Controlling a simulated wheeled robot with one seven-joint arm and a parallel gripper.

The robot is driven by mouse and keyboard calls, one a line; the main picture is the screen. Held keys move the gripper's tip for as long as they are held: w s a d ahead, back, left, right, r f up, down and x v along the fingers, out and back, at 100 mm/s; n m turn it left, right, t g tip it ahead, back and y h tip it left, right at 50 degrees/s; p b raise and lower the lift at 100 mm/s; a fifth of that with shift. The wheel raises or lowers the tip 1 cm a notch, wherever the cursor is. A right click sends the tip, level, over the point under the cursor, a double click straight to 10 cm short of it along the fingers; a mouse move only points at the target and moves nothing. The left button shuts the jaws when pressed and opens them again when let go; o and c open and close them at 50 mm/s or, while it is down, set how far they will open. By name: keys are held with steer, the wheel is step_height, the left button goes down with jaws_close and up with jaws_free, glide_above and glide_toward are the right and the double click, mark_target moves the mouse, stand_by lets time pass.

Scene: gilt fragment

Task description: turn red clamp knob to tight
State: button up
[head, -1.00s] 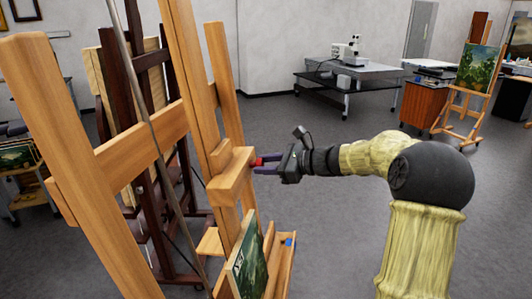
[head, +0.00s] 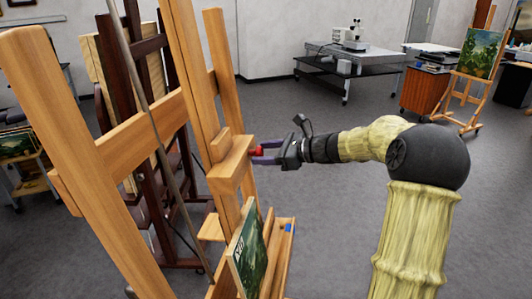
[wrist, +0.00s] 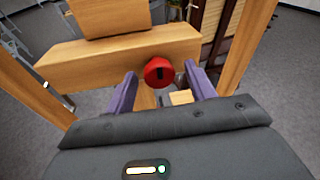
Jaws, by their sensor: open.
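The red clamp knob (head: 257,152) sits on the side of a wooden clamp block (head: 228,165) on the large easel. In the wrist view the red knob (wrist: 159,72) is round, with a dark upright mark on its face. My gripper (head: 262,151) is at the knob, and its purple fingers also show in the wrist view (wrist: 160,92). The fingers are open, one on each side of the knob, with gaps visible between them and the knob. Whether the fingertips reach past the knob's face is hard to tell.
A green painting (head: 251,252) leans on the easel's lower ledge (head: 285,262), close below my gripper. A dark easel (head: 160,190) stands behind the large one. A low table (head: 345,60) with equipment is at the back.

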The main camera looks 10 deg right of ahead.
steer(key=shift+s+d, duration=0.1)
steer(key=b+v, duration=0.5)
steer(key=v, duration=1.2)
steer(key=s+a+f+n+g+h, duration=0.25)
steer(key=a+f, duration=0.25)
steer(key=f, duration=0.3)
steer(key=s+a+f+n+g+h, duration=0.25)
steer(key=a+f+n, duration=0.2)
steer(key=f, duration=0.35)
steer(key=s+a+f+n+h, duration=0.2)
steer(key=s+f+n+h, duration=0.1)
steer(key=s+f+n, duration=0.2)
steer(key=s+a+f+n+h, duration=0.3)
steer(key=s+f+n, duration=0.3)
steer(key=s+n, duration=0.3)
steer(key=shift+s+f+n+g+h, duration=0.15)
steer(key=shift+s+n+g+h, duration=0.15)
steer(key=shift+n+h, duration=0.5)
